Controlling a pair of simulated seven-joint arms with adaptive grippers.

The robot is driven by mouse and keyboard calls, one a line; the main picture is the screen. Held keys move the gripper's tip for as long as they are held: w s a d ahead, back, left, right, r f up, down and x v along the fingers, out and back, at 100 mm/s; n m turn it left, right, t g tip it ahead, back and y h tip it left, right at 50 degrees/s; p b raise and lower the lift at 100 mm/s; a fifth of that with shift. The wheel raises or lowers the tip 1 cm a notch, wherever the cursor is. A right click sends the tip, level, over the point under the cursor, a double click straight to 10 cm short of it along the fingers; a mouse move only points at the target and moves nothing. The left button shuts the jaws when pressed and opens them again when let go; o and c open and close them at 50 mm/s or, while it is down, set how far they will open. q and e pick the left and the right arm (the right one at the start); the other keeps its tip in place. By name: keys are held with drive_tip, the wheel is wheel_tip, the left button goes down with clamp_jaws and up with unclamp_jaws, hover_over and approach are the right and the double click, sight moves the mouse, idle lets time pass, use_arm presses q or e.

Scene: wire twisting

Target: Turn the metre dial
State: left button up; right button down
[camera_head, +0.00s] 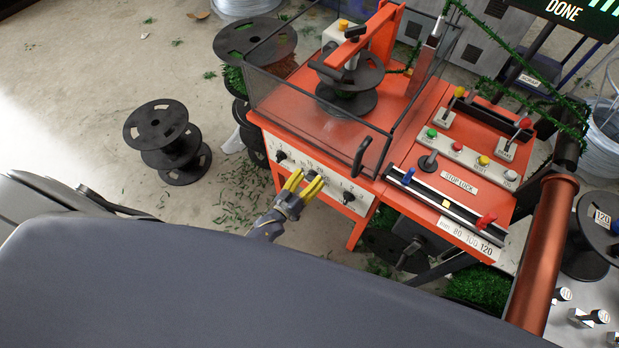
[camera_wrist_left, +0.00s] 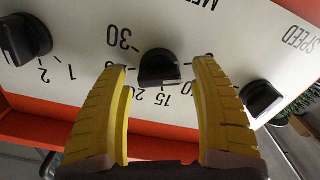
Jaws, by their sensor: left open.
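The metre dial is the black middle knob (camera_wrist_left: 160,68) on the white panel, with 15, 20 and 30 printed around it, upside down in the left wrist view. In the head view this knob (camera_head: 313,174) shows just beyond the yellow fingers, partly covered. My left gripper (camera_head: 308,179) is open in front of the panel. In the left wrist view its two yellow fingers (camera_wrist_left: 163,72) stand one on each side of the knob, with gaps on both sides. I cannot tell whether the tips reach its depth. My right gripper is not in view.
Two other black knobs flank the dial: one at the left (camera_head: 280,156) and a speed knob (camera_head: 348,196). The orange machine (camera_head: 300,118) carries a mesh guard and a spool. Black spools (camera_head: 165,140) stand on the floor at left. A switch panel lies right.

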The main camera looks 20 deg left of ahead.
use_arm(q)
drive_tip(key=shift+c, duration=0.2)
drive_tip(key=c, duration=1.1)
drive_tip(key=shift+c, duration=0.2)
drive_tip(key=shift+m, duration=0.3)
drive_tip(key=m, duration=0.3)
drive_tip(key=shift+d+m, duration=0.1)
drive_tip(key=shift+m, duration=0.3)
drive_tip(key=m, duration=0.4)
drive_tip(key=shift+d+m, duration=0.15)
drive_tip(key=shift+m, duration=0.15)
drive_tip(key=m, duration=0.4)
drive_tip(key=shift+d, duration=0.1)
drive_tip(key=m, duration=0.4)
drive_tip(key=shift+f, duration=0.1)
drive_tip(key=shift+d+m, duration=0.1)
drive_tip(key=shift+m, duration=0.4)
